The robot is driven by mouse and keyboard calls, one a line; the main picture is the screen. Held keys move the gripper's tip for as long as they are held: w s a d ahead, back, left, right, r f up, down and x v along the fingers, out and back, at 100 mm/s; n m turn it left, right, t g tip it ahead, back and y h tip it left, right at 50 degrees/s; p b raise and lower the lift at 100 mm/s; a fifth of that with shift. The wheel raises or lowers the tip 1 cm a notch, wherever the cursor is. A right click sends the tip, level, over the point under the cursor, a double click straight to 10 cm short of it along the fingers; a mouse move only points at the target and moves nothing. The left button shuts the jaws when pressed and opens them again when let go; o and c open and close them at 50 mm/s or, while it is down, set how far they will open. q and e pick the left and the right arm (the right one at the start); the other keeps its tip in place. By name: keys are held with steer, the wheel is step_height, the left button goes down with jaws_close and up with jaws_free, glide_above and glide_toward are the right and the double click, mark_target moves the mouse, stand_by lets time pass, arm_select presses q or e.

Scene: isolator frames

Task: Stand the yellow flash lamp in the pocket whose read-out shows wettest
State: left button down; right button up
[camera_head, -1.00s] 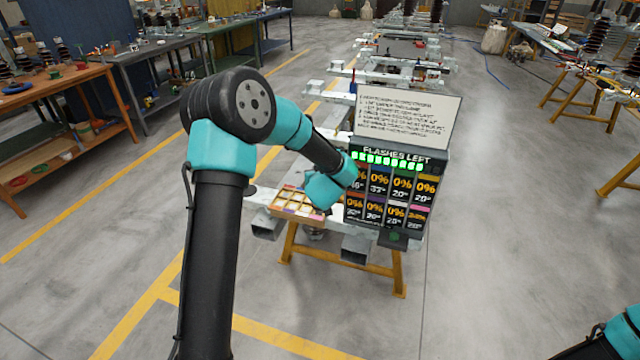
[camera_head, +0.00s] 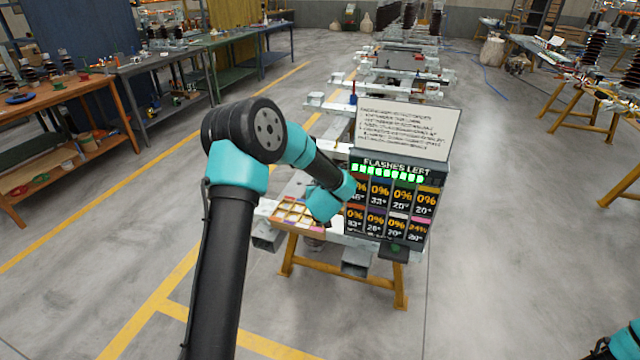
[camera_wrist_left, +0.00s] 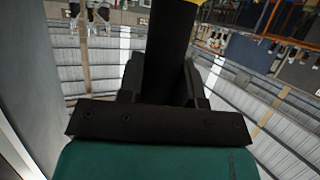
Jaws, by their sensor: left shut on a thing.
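My left gripper (camera_wrist_left: 163,85) is shut on a dark, long-bodied thing (camera_wrist_left: 168,45) in the left wrist view. A bit of yellow shows beside it at the top edge; I cannot tell if it belongs to it. In the head view my teal wrist hides the jaws and their load. A shallow tray of pockets (camera_head: 276,215) with coloured edge marks lies left of the wrist, partly covered by it. The read-out panel (camera_head: 398,166) stands just right of the wrist. Its lower right cell (camera_head: 417,230), marked pink, reads 24%; the other readable cells show 0%. My right gripper is out of view.
A white text board (camera_head: 408,132) stands above the panel. Tray and panel sit on a grey metal frame over a yellow trestle (camera_head: 398,285). More frames run away behind. Workbenches (camera_head: 95,95) stand at the left. The floor around is clear.

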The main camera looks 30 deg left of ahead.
arm_select(q)
steer(key=shift+f, duration=0.15)
steer(key=c, duration=0.8)
jaws_free()
steer(key=shift+f, duration=0.1)
steer(key=v, duration=1.2)
